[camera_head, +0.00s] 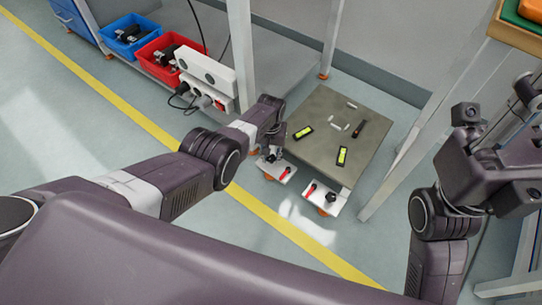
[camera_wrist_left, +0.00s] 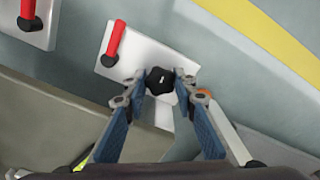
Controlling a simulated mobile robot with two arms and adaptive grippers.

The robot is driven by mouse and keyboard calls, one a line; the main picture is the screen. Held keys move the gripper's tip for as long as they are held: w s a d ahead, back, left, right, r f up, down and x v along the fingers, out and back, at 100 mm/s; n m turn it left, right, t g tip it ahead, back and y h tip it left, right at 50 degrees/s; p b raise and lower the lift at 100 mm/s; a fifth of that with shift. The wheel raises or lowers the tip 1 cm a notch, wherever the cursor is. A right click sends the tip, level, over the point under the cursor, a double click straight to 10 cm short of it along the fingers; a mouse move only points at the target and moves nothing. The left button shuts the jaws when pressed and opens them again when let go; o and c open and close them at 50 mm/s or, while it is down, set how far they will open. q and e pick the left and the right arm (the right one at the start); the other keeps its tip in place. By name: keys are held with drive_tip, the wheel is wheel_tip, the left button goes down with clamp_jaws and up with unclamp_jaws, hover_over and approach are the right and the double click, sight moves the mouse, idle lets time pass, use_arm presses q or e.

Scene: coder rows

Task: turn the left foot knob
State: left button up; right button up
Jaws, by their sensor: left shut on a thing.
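The left foot knob (camera_wrist_left: 160,80) is black and lobed, on a white plate (camera_wrist_left: 146,50) with a red lever (camera_wrist_left: 115,42). My left gripper (camera_wrist_left: 158,88) has its fingertips on either side of the knob and is shut on it. In the head view my left gripper (camera_head: 271,155) reaches down to the left white plate (camera_head: 277,171) at the near left corner of the grey table (camera_head: 322,110) and hides the knob. The right plate (camera_head: 318,203) has a red lever and a black knob (camera_head: 331,196). My right gripper's fingers are unclear at the right edge.
Two yellow-green levels (camera_head: 303,132) (camera_head: 342,156), a dark tool (camera_head: 358,129) and small white pieces lie on the table. White posts (camera_head: 400,160) stand close by. A white power strip (camera_head: 207,75), a red bin (camera_head: 163,50) and a blue bin (camera_head: 128,31) are at left.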

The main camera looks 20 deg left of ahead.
sight(270, 157)
use_arm(q)
drive_tip(key=shift+s+a+f+m, duration=0.1)
drive_tip(key=shift+m, duration=1.4)
drive_tip(key=shift+c, duration=0.2)
drive_tip(key=o, duration=1.2)
drive_tip(key=shift+f, duration=0.1)
drive_tip(key=shift+r, duration=0.25)
drive_tip(key=shift+w+r, duration=0.2)
drive_tip(key=shift+r, duration=0.6)
wheel_tip(270, 157, up, 10)
drive_tip(key=shift+s, duration=0.2)
